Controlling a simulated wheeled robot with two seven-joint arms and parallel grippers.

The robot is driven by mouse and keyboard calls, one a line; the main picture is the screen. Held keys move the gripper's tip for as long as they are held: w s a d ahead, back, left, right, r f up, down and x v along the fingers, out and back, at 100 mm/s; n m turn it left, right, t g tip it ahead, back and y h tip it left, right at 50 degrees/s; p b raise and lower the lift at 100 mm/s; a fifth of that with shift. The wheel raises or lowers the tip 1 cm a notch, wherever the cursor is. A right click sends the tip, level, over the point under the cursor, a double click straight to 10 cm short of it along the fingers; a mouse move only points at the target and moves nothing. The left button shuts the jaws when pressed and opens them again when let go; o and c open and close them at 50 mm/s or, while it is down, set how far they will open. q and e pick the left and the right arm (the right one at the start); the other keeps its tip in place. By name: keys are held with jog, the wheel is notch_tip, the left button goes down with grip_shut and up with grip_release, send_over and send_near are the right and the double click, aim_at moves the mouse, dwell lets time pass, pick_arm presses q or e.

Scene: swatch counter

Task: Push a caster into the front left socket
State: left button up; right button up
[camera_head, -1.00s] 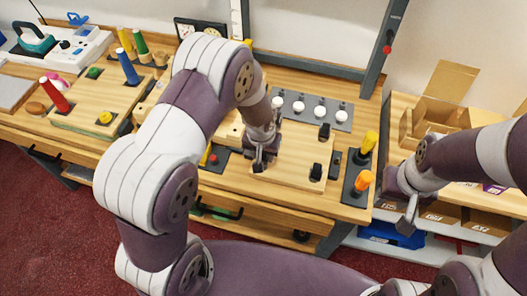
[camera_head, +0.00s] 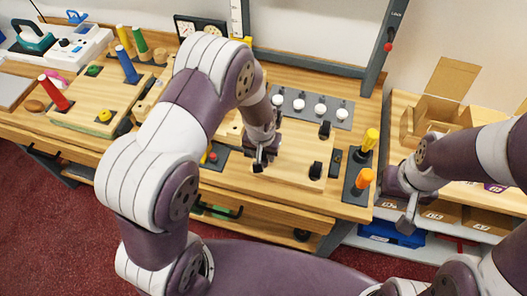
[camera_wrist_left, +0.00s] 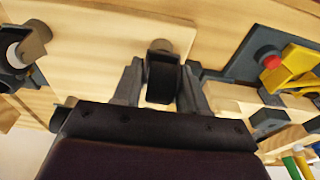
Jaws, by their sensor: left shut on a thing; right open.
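My left gripper (camera_head: 261,162) is over the front left part of a pale wooden board (camera_head: 288,174). In the left wrist view its fingers (camera_wrist_left: 161,88) are shut on a black caster (camera_wrist_left: 162,80) between them. A round brownish piece shows just beyond that caster. Whether the caster is seated in the socket cannot be told, as the gripper hides the contact. Two other black casters stand on the board's right side, one at the back (camera_head: 324,131) and one at the front (camera_head: 316,171). My right gripper (camera_head: 407,218) is open and empty, away from the board.
A yellow-handled tool (camera_head: 370,140) and an orange-handled tool (camera_head: 363,180) stand at the right. A red button (camera_head: 212,157) is left of the gripper. Cardboard boxes (camera_head: 450,80) stand on the right bench.

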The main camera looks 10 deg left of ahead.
pick_arm(q)
jog(key=shift+f+b, duration=0.3)
jog(key=shift+f, duration=0.15)
dwell(0.9)
jog(key=o, duration=1.4)
jog(key=shift+o, duration=0.2)
notch_tip(320, 180, up, 6)
jog(key=p, duration=0.5)
jog(key=shift+r, duration=0.1)
